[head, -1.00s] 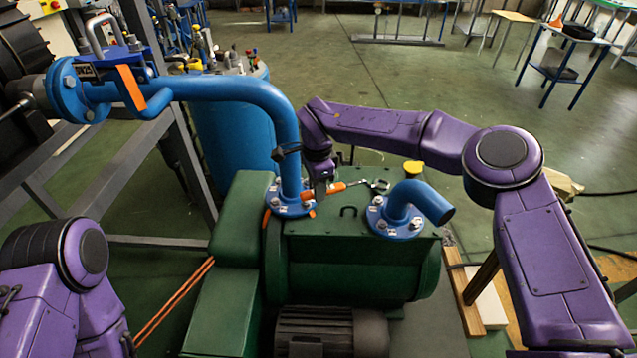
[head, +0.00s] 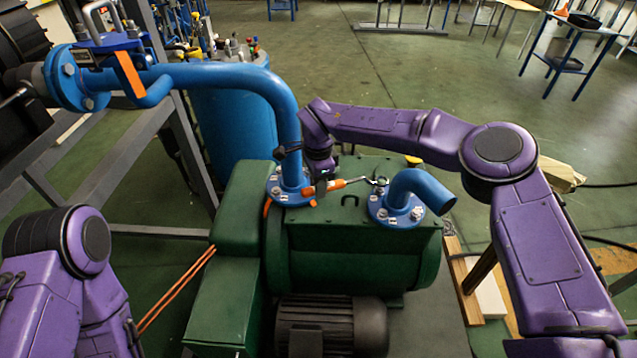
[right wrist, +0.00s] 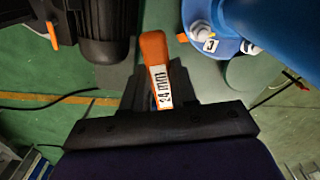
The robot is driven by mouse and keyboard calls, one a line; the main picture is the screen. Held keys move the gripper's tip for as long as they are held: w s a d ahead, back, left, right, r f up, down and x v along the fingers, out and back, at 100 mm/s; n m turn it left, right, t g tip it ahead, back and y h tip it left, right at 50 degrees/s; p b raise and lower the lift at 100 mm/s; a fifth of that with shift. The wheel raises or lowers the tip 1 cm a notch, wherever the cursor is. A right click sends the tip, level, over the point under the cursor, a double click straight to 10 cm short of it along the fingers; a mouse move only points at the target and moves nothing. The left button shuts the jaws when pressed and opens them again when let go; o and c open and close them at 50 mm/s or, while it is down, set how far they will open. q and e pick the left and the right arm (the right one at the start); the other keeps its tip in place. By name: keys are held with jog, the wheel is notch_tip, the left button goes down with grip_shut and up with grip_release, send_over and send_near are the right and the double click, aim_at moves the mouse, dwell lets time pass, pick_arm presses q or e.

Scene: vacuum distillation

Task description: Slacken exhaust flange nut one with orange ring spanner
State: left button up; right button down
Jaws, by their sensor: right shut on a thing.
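The orange ring spanner (head: 350,182) lies roughly level above the green pump (head: 345,250), its steel ring end (head: 379,181) pointing right. The ring end is at the back left edge of the exhaust flange (head: 398,212), below the blue elbow pipe. I cannot tell whether it sits around a nut or just above it. My right gripper (head: 320,186) is shut on the spanner's handle, beside the tall blue pipe. In the right wrist view, the orange handle (right wrist: 154,52) with a "24 mm" label sticks out of the gripper (right wrist: 160,98). My left gripper is out of view.
The tall blue pipe (head: 286,130) and its flange (head: 288,197) stand close to my right gripper. A yellow cap (head: 413,160) is behind the elbow. A black motor (head: 330,325) is in front of the pump. Open floor lies behind.

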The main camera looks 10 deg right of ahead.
dwell(0.3)
jog(key=shift+r+p, duration=0.1)
jog(key=shift+p, duration=0.25)
jog(key=shift+f+b, duration=0.65)
jog(key=shift+f, duration=1.2)
dwell(0.3)
jog(key=shift+s+d+r+n+p, duration=0.1)
jog(key=shift+s+n+p, duration=0.15)
jog(key=shift+s+p, duration=0.15)
jog(key=shift+s+d+r+n+p, duration=0.1)
jog(key=shift+s+n+p, duration=0.15)
jog(key=shift+s+p, duration=0.15)
jog(key=shift+s+f+n+p, duration=0.15)
jog(key=shift+s+n+p, duration=0.15)
jog(key=shift+s+p, duration=0.1)
jog(key=shift+s+f, duration=0.1)
